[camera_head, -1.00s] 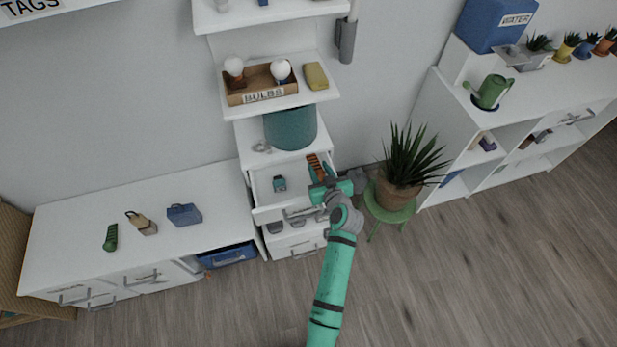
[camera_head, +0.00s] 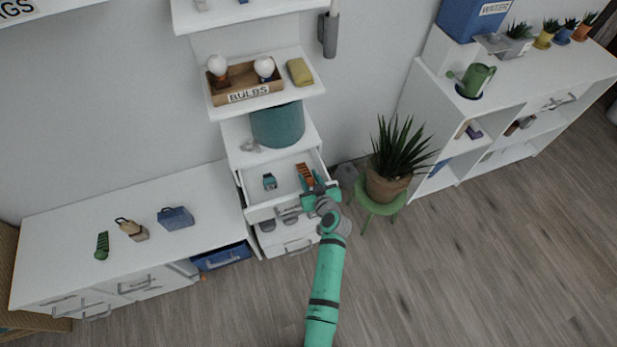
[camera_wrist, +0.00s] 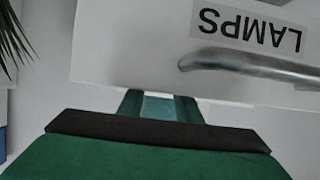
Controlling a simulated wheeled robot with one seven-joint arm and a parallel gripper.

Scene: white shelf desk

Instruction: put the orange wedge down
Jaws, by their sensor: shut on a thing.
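The orange wedge (camera_head: 305,174) shows in the head view as a small orange piece with dark bands, in the right part of the open upper drawer (camera_head: 258,209). My gripper (camera_head: 312,188) is at that drawer's front right, shut on the wedge's near end. In the wrist view my green fingers (camera_wrist: 160,105) run behind the white drawer front labelled LAMPS. Their tips and the wedge are hidden there. I cannot tell whether the wedge touches the drawer floor.
A small teal and dark item (camera_head: 269,182) lies in the drawer's left part. A lower drawer (camera_head: 290,240) is also open. A teal pot (camera_head: 278,125) stands on the shelf behind. A potted plant (camera_head: 388,185) on a green stool stands close to the right.

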